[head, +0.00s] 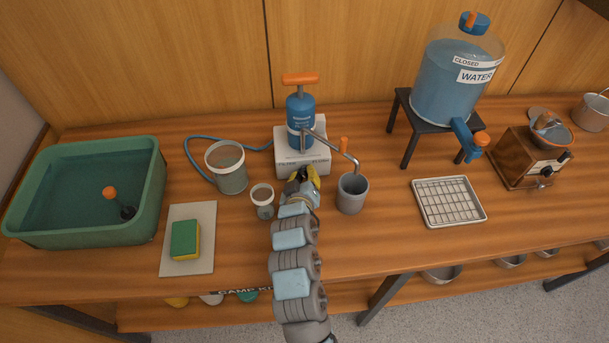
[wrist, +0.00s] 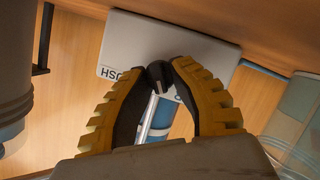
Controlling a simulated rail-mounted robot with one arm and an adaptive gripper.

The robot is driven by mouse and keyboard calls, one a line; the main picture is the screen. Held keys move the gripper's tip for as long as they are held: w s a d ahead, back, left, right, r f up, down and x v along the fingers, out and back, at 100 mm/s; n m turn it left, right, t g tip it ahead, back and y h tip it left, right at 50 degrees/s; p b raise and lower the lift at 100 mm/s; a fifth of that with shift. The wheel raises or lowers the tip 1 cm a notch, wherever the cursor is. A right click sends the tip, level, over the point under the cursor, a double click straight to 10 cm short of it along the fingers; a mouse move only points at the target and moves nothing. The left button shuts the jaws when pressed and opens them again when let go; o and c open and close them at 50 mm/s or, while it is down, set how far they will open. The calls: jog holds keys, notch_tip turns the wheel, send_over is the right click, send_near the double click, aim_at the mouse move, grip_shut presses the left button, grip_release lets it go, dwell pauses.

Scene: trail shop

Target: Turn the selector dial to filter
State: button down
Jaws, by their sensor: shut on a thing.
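The water filter unit has a blue pump cylinder (head: 300,112) with an orange T-handle, standing on a white base (head: 284,148). The base's front reads FILTER on the left, and partly hidden lettering shows on the right. In the wrist view the white base (wrist: 130,38) shows part of a word. My gripper (head: 303,174) is at the front of the base. In the wrist view my gripper (wrist: 163,75) has its yellow-ridged fingers closed on the dark selector dial (wrist: 157,72). The fingers cover much of the dial, and I cannot tell which label it points to.
A grey cup (head: 352,195) stands under the spout, right of my gripper. A small white-rimmed cup (head: 262,201) stands close on the left, with a larger clear jug (head: 228,170) behind it. A green basin (head: 150,205), sponge (head: 185,239) and drying rack (head: 447,203) lie farther out.

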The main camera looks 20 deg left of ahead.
jog(key=shift+f+n, duration=0.3)
jog(key=shift+n, duration=0.1)
dwell(0.3)
jog(key=c, duration=1.1)
grip_release()
jog(key=shift+r, duration=0.1)
jog(key=shift+r, duration=0.1)
jog(key=shift+v, duration=3.75)
jog(key=shift+a, duration=0.15)
